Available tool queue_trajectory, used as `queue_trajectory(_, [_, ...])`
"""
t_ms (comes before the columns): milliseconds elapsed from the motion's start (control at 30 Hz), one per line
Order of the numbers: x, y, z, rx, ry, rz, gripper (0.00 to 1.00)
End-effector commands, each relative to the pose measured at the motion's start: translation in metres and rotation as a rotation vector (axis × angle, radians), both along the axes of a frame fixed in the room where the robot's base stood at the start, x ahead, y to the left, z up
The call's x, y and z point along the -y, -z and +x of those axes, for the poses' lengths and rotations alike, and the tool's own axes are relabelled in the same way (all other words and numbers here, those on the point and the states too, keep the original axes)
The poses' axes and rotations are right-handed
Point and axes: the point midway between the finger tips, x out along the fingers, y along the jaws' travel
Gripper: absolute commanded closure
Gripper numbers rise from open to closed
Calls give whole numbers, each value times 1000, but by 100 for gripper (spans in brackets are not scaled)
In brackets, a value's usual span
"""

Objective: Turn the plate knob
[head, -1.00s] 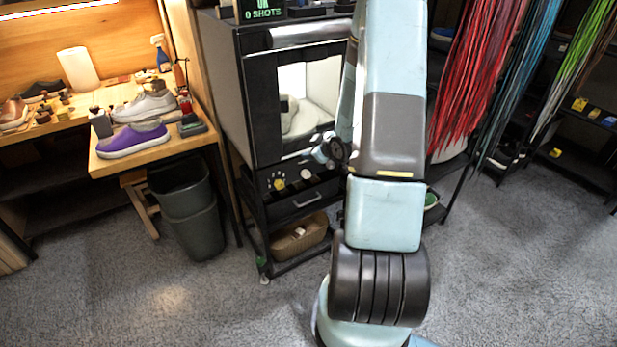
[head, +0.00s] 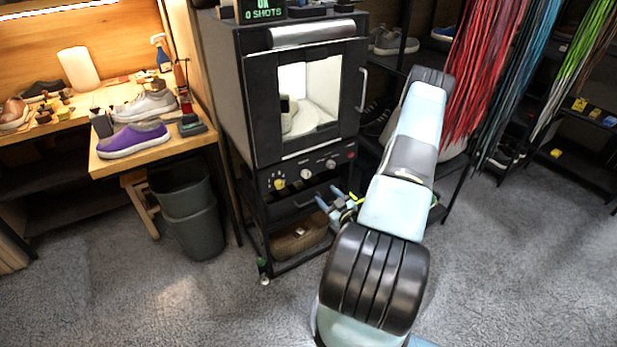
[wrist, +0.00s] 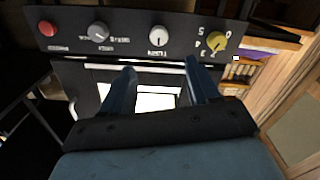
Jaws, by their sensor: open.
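The black booth's control panel (head: 318,172) carries a yellow knob (head: 279,183), a middle pale knob (head: 306,174), a right pale knob (head: 331,163) and a red button (head: 350,154). The panel appears upside down in the wrist view, where the middle knob (wrist: 157,33) lies almost in line with the gap between my fingers. Its label is too small to read surely, so I cannot confirm which is the plate knob. My gripper (head: 330,198) is open and empty, below and in front of the panel. Its blue fingers (wrist: 160,66) are apart from the knobs.
A drawer with a handle (head: 308,201) sits below the panel, above a shelf with a basket (head: 298,240). A dark bin (head: 190,215) and a workbench with shoes (head: 133,140) stand left. Hanging laces (head: 490,70) are at right. The carpet is open in front.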

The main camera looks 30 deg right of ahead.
Motion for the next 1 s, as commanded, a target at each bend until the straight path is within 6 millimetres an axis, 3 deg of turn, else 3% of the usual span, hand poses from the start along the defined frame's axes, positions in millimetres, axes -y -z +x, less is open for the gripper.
queue_trajectory(133, [0, 2, 1, 12, 8, 5, 40])
queue_trajectory(267, [0, 1, 15, 15, 8, 5, 40])
queue_trajectory(800, [-3, 1, 107, 12, 8, 4, 40])
queue_trajectory(1000, [-4, 1, 128, 11, 8, 4, 40])
